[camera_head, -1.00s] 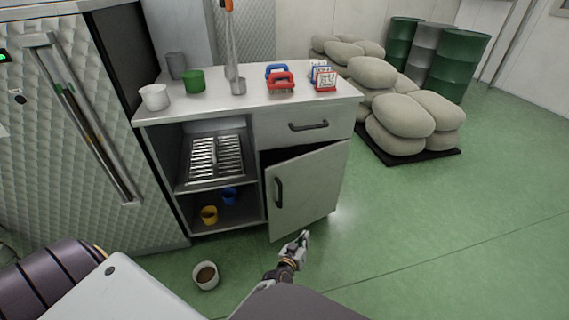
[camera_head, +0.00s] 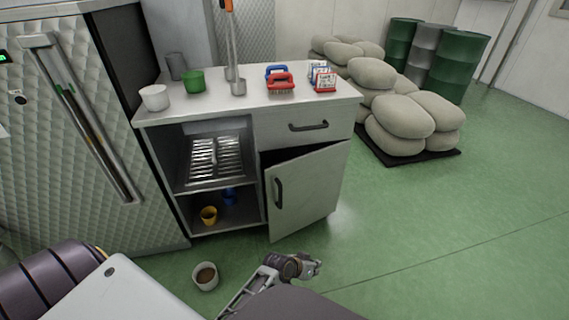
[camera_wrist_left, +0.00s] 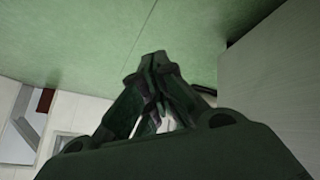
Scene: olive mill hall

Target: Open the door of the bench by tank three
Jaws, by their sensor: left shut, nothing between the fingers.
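The bench (camera_head: 242,107) stands ahead with a grey top. Its door (camera_head: 308,190) at the lower right is ajar, its handle side standing out from the bench front. The door has a dark vertical handle (camera_head: 278,192). My left gripper (camera_head: 317,267) is low in front of the door, near the floor, apart from the door and its handle. Its fingers (camera_wrist_left: 155,62) are together and empty in the left wrist view. A grey flat panel at the right of the left wrist view (camera_wrist_left: 285,80) looks like the door. My right gripper is not in view.
A white cup with brown contents (camera_head: 205,276) stands on the floor left of my left gripper. Cups, brushes and ladles stand on the benchtop. A drawer (camera_head: 305,125) sits above the door. Sacks (camera_head: 400,125) lie at right; the green floor (camera_head: 450,230) there is clear.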

